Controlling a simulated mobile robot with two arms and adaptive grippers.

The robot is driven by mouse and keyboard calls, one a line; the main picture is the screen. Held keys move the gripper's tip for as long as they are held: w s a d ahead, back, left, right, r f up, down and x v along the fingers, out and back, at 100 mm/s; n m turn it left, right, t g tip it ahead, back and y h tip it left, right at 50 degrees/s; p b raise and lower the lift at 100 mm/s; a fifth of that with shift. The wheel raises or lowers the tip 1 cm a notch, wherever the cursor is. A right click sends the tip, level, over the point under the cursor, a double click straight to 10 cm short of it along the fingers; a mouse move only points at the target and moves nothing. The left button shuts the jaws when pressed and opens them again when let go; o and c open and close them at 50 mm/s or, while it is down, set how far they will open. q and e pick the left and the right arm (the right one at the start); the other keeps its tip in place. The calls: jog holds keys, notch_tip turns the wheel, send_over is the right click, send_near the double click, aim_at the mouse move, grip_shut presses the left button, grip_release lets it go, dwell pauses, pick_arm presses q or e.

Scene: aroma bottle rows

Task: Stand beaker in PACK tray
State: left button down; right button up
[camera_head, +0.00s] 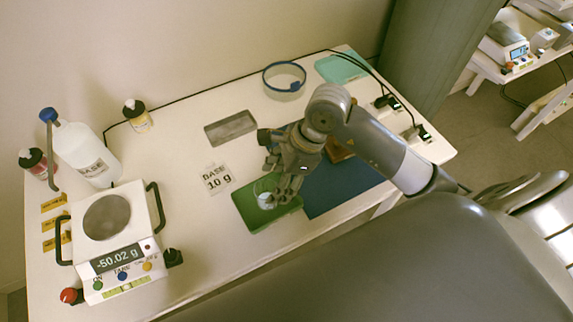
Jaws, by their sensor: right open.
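A small clear beaker (264,198) with whitish contents stands on the green tray (246,217) in the middle front of the table. My right gripper (278,186) is open, right over the beaker, with its fingers at the beaker's upper right side. I cannot tell whether the fingers touch the glass, as they hide part of it. No PACK lettering is readable on the green tray. My left gripper is not in view.
A scale (115,242) reading -50.02 g stands at left, near a white BASE bottle (88,158). A BASE 10 g card (218,179), grey tray (230,128) and blue mat (340,190) lie around the green tray. A blue-rimmed round container (284,88) stands behind.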

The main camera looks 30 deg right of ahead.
jog(key=w+v, duration=0.1)
jog(key=v, duration=0.6)
jog(key=shift+s+b, duration=0.3)
jog(key=shift+s, duration=0.2)
